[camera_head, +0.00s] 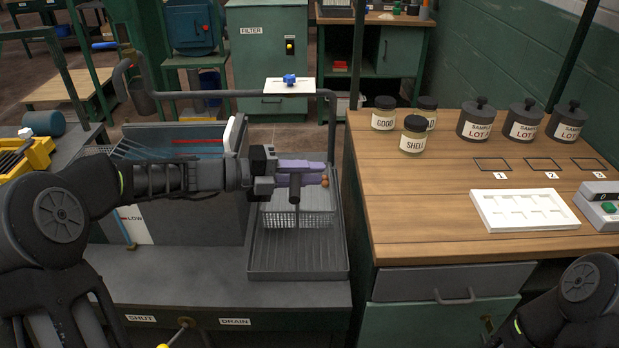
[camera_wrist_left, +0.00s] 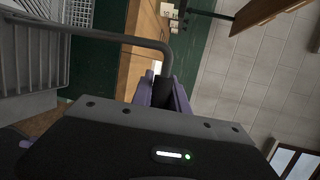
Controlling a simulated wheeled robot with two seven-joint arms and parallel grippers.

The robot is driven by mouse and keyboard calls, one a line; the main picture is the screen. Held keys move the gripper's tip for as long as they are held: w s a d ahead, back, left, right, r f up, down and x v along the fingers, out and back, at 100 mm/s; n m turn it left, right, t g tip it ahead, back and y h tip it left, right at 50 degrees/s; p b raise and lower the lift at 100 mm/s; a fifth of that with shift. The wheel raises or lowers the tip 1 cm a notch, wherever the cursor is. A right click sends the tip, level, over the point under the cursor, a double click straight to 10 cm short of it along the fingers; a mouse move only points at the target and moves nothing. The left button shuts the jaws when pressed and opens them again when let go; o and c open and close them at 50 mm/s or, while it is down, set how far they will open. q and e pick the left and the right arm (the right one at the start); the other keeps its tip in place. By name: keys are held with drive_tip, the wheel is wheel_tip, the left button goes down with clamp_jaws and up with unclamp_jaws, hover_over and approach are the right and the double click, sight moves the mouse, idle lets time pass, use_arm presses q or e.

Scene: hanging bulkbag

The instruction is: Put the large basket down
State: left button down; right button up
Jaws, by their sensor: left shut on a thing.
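The large basket (camera_head: 312,220) is a pale wire-mesh basket in the head view, at or just above the ribbed grey tray (camera_head: 300,262). I cannot tell whether it touches the tray. My left gripper (camera_head: 312,172) has purple fingers and is shut on the basket's dark handle (camera_head: 294,190), above the mesh. In the left wrist view the fingers (camera_wrist_left: 166,92) close around a dark bar, and some mesh (camera_wrist_left: 79,13) shows at upper left. The gripper hides part of the basket. My right arm shows at lower right in the head view, its gripper out of frame.
Left of the tray is a grey tank (camera_head: 195,235) with a LOW mark. A grey pipe (camera_head: 225,94) runs behind. The wooden bench (camera_head: 440,200) at right carries labelled jars (camera_head: 413,135), dark sample pots (camera_head: 478,120) and a white compartment tray (camera_head: 484,222). The tray's front part is clear.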

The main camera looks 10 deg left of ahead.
use_arm(q)
drive_tip(key=shift+f, duration=0.3)
drive_tip(key=c, duration=1.3)
unclamp_jaws()
drive_tip(key=shift+f, duration=0.1)
drive_tip(key=p+v, duration=0.1)
drive_tip(key=v, duration=1.1)
